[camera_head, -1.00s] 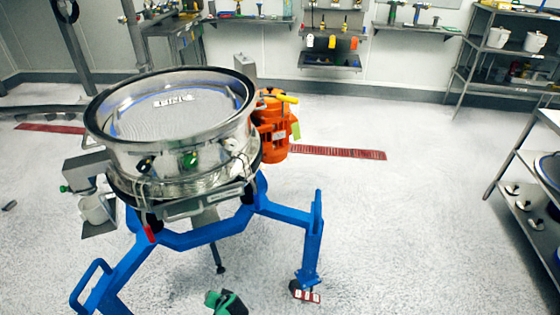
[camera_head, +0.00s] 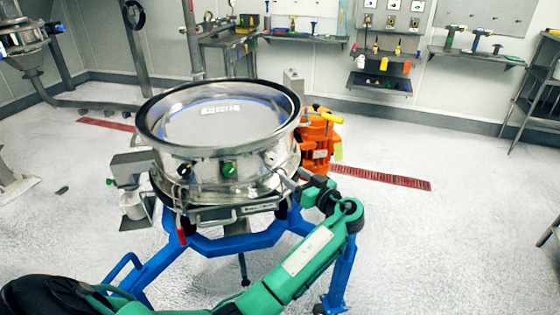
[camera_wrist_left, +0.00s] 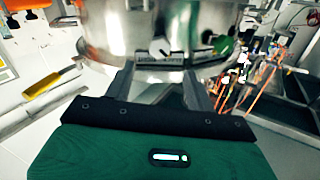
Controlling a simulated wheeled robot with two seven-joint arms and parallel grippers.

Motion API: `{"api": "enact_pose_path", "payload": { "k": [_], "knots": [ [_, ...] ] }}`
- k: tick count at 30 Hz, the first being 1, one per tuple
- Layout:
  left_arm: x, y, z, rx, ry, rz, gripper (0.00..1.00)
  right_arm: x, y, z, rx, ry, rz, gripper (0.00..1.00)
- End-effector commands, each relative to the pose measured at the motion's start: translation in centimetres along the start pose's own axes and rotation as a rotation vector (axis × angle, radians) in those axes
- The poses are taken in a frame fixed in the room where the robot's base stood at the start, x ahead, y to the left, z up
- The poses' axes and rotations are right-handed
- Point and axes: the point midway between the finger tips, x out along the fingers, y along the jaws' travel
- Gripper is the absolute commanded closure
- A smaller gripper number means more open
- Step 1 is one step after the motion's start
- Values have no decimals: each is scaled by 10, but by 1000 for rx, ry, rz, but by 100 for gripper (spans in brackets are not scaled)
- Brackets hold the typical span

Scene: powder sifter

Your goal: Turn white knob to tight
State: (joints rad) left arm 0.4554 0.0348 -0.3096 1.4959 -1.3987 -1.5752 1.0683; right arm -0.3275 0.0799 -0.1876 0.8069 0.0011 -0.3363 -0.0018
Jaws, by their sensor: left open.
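The round steel sifter (camera_head: 222,165) stands on a blue frame. The white knob (camera_head: 270,158) is on the right front of its wall, to the right of a green knob (camera_head: 228,169) and a black knob (camera_head: 185,170). My left gripper (camera_head: 285,176) reaches in from the right, just below and right of the white knob. In the left wrist view, my gripper (camera_wrist_left: 157,80) has its two fingers apart with nothing seen between them. A pale round knob, seemingly the white one (camera_wrist_left: 159,48), is just beyond the fingertips; contact cannot be told. My right gripper is not in view.
An orange motor (camera_head: 318,140) with a yellow part is mounted at the sifter's right, close to my left wrist. The blue frame (camera_head: 235,243) is below. Open floor (camera_head: 450,240) lies to the right; shelves and a workbench stand at the back wall.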

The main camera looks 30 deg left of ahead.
Motion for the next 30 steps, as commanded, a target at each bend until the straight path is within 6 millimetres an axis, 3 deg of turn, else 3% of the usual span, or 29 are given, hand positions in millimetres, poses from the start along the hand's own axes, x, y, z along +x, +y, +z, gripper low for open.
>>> {"api": "enact_pose_path", "payload": {
  "k": [3,6,12,18,26,30],
  "knots": [
    [28,-1,-3,4,2,-1,45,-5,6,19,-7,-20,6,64],
    [48,-1,-3,4,2,-1,45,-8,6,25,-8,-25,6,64],
    [77,0,-2,3,0,2,45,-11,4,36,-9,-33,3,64],
    [89,0,0,2,-1,1,45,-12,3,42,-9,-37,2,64],
    [90,0,1,2,-1,2,45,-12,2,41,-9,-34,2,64],
    [89,0,1,2,-1,2,72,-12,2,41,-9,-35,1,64]
  ]
}}
